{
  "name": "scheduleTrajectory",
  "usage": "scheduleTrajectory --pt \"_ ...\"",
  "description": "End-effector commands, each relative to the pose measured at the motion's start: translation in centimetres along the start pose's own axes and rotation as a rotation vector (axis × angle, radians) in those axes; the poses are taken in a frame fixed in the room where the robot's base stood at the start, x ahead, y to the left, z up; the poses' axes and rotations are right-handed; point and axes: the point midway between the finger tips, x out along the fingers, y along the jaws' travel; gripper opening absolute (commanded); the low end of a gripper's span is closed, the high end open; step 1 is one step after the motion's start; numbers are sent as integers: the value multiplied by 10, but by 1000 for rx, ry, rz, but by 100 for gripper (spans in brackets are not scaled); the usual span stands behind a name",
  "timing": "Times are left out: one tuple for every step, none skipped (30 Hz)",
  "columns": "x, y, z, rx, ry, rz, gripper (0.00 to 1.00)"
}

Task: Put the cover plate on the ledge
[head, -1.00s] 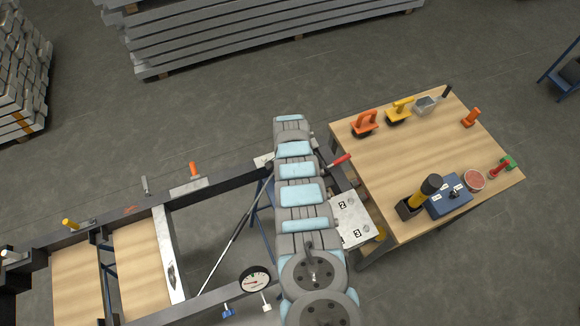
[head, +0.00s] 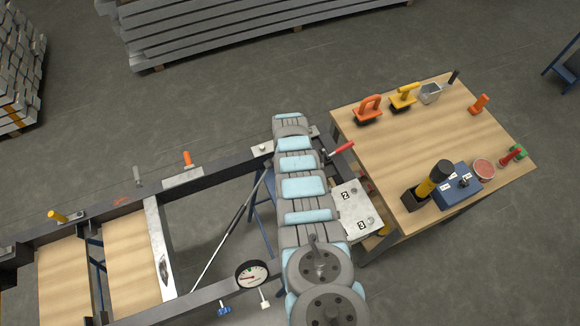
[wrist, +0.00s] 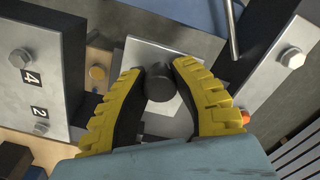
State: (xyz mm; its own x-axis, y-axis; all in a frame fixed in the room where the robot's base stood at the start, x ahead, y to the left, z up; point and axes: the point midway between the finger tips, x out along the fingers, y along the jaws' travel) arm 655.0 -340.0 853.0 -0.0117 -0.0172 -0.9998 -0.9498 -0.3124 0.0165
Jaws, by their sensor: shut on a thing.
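In the wrist view my gripper (wrist: 160,72), with yellow ribbed fingers, is shut on the dark round knob (wrist: 159,88) of a light grey square plate, which looks like the cover plate (wrist: 150,52). The fingers and knob hide part of the plate. Whether the plate touches anything below it I cannot tell. In the head view my arm hides the gripper and the plate. I cannot single out the ledge with certainty in either view.
A numbered metal plate with bolts (wrist: 26,62) stands close left of my gripper, and a bolted grey plate (wrist: 285,62) is at the right. In the head view, a wooden table (head: 420,140) with several tools stands right of the dark frame (head: 115,208), which carries a dial gauge (head: 252,275).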

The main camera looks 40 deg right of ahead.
Motion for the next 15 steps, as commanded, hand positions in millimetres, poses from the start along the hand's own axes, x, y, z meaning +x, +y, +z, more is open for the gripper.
scheduleTrajectory --pt "8 0 0 0 0 -1 0" --pt "10 0 0 0 0 -1 0" --pt "14 0 0 1 1 -1 0" --pt "16 0 0 1 1 -1 0" --pt "18 0 0 1 1 -1 0" --pt "16 2 -5 3 2 -2 0" --pt "16 3 -7 3 2 -2 0" --pt "16 4 -9 3 3 -2 0" --pt "16 6 -12 3 3 -2 0" --pt "16 7 -14 2 3 -2 0" --pt "17 9 -16 2 3 -2 0" --pt "18 11 -19 2 3 -2 0" --pt "18 12 -21 3 3 -2 0" --pt "18 14 -23 3 3 -2 0" --pt "19 15 -25 3 3 -2 0"
